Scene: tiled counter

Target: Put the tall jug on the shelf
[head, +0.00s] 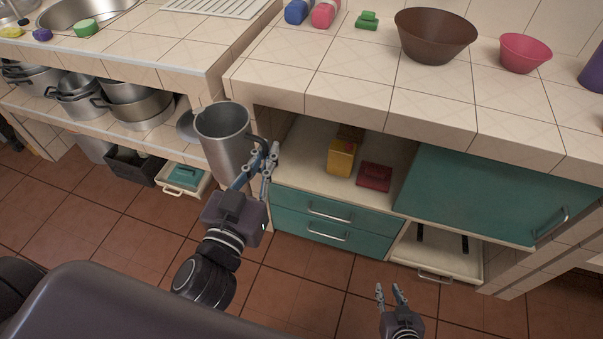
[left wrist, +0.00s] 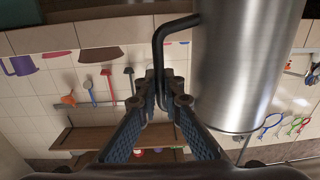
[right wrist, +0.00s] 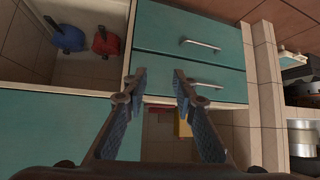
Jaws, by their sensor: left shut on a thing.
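The tall jug (head: 222,135) is brushed metal with a dark handle. It hangs in the air in front of the counter, roughly upright with its mouth up. My left gripper (head: 268,158) is shut on the handle, at the jug's right side. The left wrist view shows the fingers closed around the black handle (left wrist: 166,48), beside the metal body (left wrist: 240,70). A shelf (head: 303,165) lies in the open compartment under the counter, to the right of the jug. My right gripper (head: 391,291) is open and empty, low above the floor; its fingers stand apart in the right wrist view (right wrist: 159,80).
A yellow box (head: 341,157) and a red item (head: 375,177) stand on the shelf, with bare room left of them. Teal drawers (head: 310,213) are below, a teal door (head: 490,190) to the right. Metal pots (head: 140,105) fill the left shelf. A brown bowl (head: 435,35) stands on the counter.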

